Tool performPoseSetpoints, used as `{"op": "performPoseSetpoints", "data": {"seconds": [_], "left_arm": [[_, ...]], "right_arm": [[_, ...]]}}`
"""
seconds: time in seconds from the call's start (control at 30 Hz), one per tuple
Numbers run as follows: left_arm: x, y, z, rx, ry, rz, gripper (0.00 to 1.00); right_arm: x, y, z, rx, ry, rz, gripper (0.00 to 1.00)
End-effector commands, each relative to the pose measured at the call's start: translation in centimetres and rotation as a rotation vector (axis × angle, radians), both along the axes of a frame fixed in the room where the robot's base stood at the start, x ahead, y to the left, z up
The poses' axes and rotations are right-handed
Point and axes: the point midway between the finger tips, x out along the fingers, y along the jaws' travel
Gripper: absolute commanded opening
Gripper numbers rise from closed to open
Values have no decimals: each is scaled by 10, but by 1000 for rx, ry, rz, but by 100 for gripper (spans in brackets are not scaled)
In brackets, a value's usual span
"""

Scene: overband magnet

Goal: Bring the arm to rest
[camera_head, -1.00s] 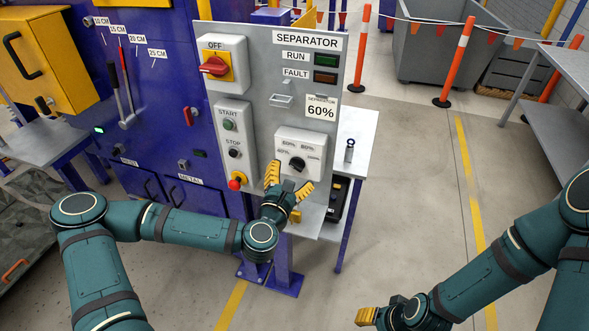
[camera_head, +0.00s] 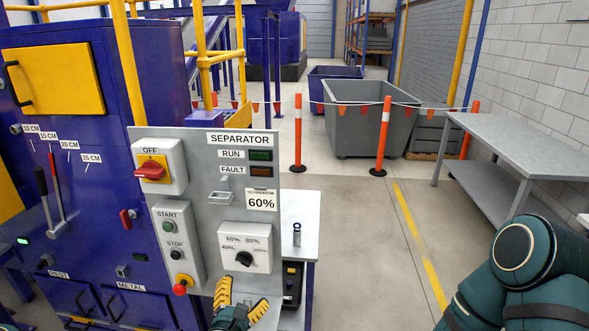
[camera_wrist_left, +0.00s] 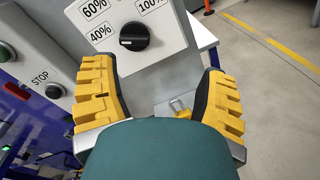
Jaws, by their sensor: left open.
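My left gripper (camera_head: 241,303) is open and empty, low in front of the separator panel (camera_head: 210,200). The knob also shows in the left wrist view (camera_wrist_left: 134,36). My right arm shows at the lower right, but its gripper is out of view.
The panel has a red OFF switch (camera_head: 150,170), START and STOP buttons and a red emergency button (camera_head: 180,287). A small side table (camera_head: 299,211) stands right of it. A grey workbench (camera_head: 530,150) is at the right. The floor between is free.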

Motion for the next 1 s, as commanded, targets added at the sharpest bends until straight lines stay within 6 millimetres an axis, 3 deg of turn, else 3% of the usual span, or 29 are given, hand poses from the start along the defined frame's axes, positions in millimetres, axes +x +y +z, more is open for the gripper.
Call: {"op": "performPoseSetpoints", "data": {"seconds": [0.13, 0.2, 0.33, 0.5, 0.6, 0.8, 1.0], "left_arm": [[-20, -64, -49, 302, 99, -277, 73], [-39, -91, -82, 492, 143, -449, 73], [-79, -114, -136, 827, 195, -757, 73], [-125, -104, -187, 1213, 217, -1133, 73], [-143, -86, -202, 1383, 216, -1317, 73], [-160, -57, -211, 1562, 206, -1542, 73], [-164, -49, -212, 1595, 201, -1594, 73]], "right_arm": [[0, 0, 0, 0, 0, 0, 47], [0, 0, 0, 0, 0, 0, 47], [0, 0, 0, 0, 0, 0, 47], [0, 0, 0, 0, 0, 0, 47], [0, 0, 0, 0, 0, 0, 47], [0, 0, 0, 0, 0, 0, 47], [0, 0, 0, 0, 0, 0, 47]]}}
